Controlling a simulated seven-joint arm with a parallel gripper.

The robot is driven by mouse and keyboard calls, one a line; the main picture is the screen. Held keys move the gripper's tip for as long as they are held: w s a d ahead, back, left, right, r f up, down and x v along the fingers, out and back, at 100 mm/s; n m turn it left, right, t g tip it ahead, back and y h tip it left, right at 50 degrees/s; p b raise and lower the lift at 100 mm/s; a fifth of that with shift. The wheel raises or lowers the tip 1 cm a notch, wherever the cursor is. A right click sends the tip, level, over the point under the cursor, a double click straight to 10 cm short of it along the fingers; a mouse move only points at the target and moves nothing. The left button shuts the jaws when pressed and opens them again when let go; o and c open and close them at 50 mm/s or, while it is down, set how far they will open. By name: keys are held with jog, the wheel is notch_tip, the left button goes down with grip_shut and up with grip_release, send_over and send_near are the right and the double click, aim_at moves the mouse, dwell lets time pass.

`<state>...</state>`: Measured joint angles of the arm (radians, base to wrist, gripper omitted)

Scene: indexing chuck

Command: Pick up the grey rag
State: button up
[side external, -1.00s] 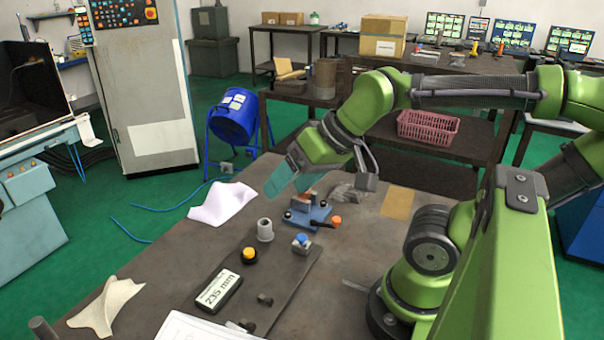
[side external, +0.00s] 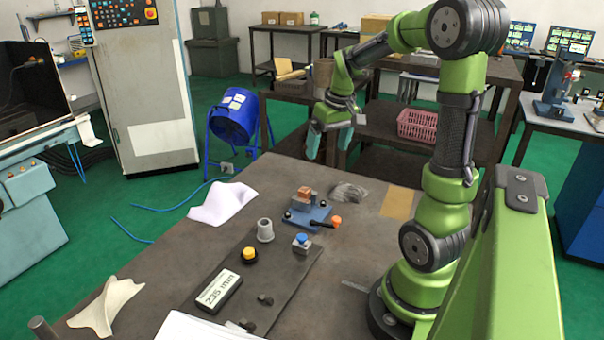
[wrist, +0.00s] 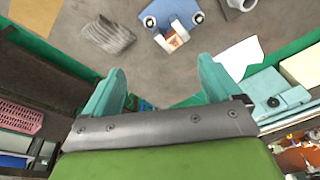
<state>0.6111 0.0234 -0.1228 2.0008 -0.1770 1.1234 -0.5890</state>
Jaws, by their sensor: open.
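The grey rag (side external: 348,192) lies crumpled on the dark worktable, right of the blue chuck fixture. In the wrist view the grey rag (wrist: 108,36) is at the upper left, beyond the left fingertip. My gripper (side external: 330,143) is open and empty, pointing down above the far side of the table, behind and above the rag. In the wrist view the open fingers (wrist: 160,78) are wide apart with nothing between them. The rag is not touched and is fully in sight.
The blue fixture (side external: 309,212) with an orange-tipped handle stands beside the rag. A tan sheet (side external: 398,202) lies to its right. A white cloth (side external: 222,204) and a cream cloth (side external: 105,308) lie leftward. A grey collar (side external: 265,230) and buttons stand nearer the camera.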

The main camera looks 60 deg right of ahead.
jog(key=s+d+f+n+g, duration=0.2)
jog(key=s+d+f, duration=0.1)
jog(key=d, duration=0.7)
jog(key=n, duration=0.4)
send_over(352, 188)
jog(key=f, duration=1)
jog(key=shift+w+f, duration=0.1)
jog(key=shift+w, duration=0.15)
jog(key=shift+s+d+f, duration=0.1)
jog(key=shift+f, duration=1.25)
jog(key=shift+s+d+f, duration=0.1)
jog(key=shift+f, duration=1.2)
jog(key=c, duration=1.1)
